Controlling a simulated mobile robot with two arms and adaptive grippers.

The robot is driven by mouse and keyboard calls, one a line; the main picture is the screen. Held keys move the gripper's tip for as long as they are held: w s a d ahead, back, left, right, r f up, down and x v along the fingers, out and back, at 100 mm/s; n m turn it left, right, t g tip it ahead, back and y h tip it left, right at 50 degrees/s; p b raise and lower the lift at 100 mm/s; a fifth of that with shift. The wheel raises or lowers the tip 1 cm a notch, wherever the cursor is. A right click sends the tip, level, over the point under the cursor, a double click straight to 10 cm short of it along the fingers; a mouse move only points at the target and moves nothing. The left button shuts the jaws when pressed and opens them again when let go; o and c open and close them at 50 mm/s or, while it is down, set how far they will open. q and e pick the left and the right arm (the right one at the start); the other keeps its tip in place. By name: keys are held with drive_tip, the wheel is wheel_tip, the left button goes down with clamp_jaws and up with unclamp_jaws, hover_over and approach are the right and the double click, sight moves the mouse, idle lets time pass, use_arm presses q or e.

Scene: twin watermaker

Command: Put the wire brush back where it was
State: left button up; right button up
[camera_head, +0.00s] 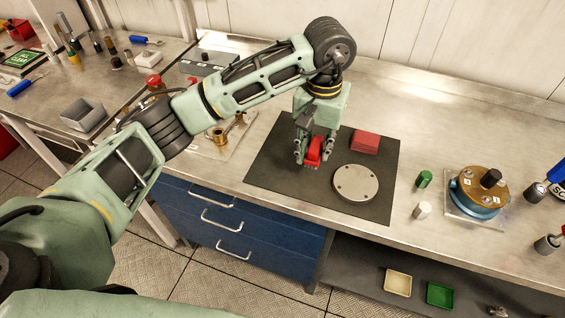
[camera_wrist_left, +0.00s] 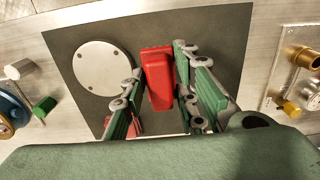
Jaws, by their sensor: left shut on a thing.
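My left gripper (camera_head: 308,160) is over the dark mat (camera_head: 270,150) on the bench, pointing down. It is shut on a red, block-shaped thing (camera_head: 314,151), which I take to be the wire brush; no bristles show. In the left wrist view the red body (camera_wrist_left: 157,78) sits between the green-padded fingers (camera_wrist_left: 165,110). I cannot tell whether it touches the mat. A round grey plate with small holes (camera_head: 356,183) lies on the mat just right of the gripper. My right gripper is not in view.
A flat red block (camera_head: 365,142) lies on the mat behind the plate. A green cap (camera_head: 424,179), a white cap (camera_head: 422,210) and a brass-topped blue housing (camera_head: 480,188) stand to the right. A brass fitting (camera_head: 219,136) is left of the mat.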

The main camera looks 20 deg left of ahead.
use_arm(q)
drive_tip(key=a+f, duration=0.1)
drive_tip(key=a, duration=0.1)
drive_tip(key=s+a+f+p, duration=0.1)
drive_tip(key=a, duration=0.1)
drive_tip(key=a+f+p, duration=0.1)
drive_tip(key=a, duration=0.1)
drive_tip(key=shift+s+a+f, duration=0.3)
drive_tip(key=shift+a, duration=0.05)
drive_tip(key=shift+a+f, duration=0.1)
drive_tip(key=shift+f, duration=0.1)
drive_tip(key=shift+s+f+p, duration=0.1)
drive_tip(key=shift+f+p, duration=0.25)
drive_tip(key=shift+p, duration=0.05)
wheel_tip(320, 180, down, 3)
drive_tip(key=shift+f+p, duration=0.2)
drive_tip(key=shift+p, duration=0.4)
drive_tip(key=shift+f+b, duration=0.2)
drive_tip(key=shift+b, duration=0.15)
drive_tip(key=o, duration=1.1)
drive_tip(key=shift+r, duration=0.1)
